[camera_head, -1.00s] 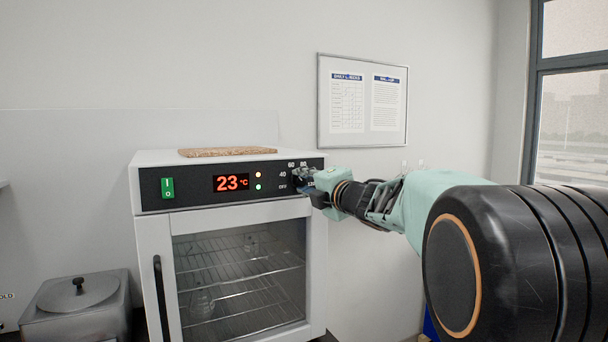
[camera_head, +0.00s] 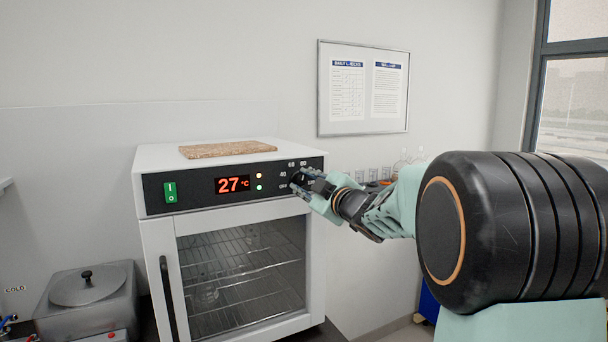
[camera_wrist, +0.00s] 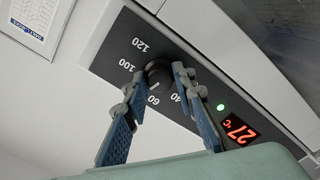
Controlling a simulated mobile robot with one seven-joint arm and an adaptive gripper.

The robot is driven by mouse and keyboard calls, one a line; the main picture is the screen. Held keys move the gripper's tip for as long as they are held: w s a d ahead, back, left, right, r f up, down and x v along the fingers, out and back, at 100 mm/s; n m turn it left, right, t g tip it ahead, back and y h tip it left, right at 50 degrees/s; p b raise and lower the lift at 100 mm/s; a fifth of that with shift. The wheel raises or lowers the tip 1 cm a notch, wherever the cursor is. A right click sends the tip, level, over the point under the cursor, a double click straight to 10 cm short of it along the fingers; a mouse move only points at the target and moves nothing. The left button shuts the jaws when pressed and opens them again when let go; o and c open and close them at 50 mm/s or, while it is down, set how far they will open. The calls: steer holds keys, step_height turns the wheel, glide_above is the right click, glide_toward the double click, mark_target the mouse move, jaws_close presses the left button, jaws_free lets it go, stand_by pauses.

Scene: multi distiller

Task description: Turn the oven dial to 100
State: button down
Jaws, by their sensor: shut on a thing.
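The oven (camera_head: 145,235) has a black control panel with a round black dial (camera_wrist: 158,73) at its right end. In the wrist view the dial sits between my two fingers, with numbers up to 120 around it. A short light mark on the dial seems to point near 60. My gripper (camera_wrist: 157,80) is shut on the dial, one finger on each side; its tips also show at the panel in the head view (camera_head: 301,181), where they hide most of the dial. The red display (camera_head: 232,184) reads 27 °C.
The green power switch (camera_head: 170,192) is at the panel's left end. A brown board (camera_head: 228,149) lies on top of the oven. A grey lidded bath (camera_head: 88,300) stands at the lower left. Glassware (camera_head: 375,174) is behind my arm.

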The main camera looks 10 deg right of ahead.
steer(key=m+p, duration=0.1)
steer(key=m, duration=0.1)
steer(key=m+p, duration=0.2)
steer(key=m, duration=0.1)
steer(key=shift+r+m, duration=0.3)
steer(key=shift+m+p, duration=1.45)
steer(key=shift+m, duration=0.75)
steer(key=shift+f, duration=0.1)
steer(key=c, duration=1.6)
jaws_free()
steer(key=shift+f, duration=0.1)
steer(key=v, duration=1.2)
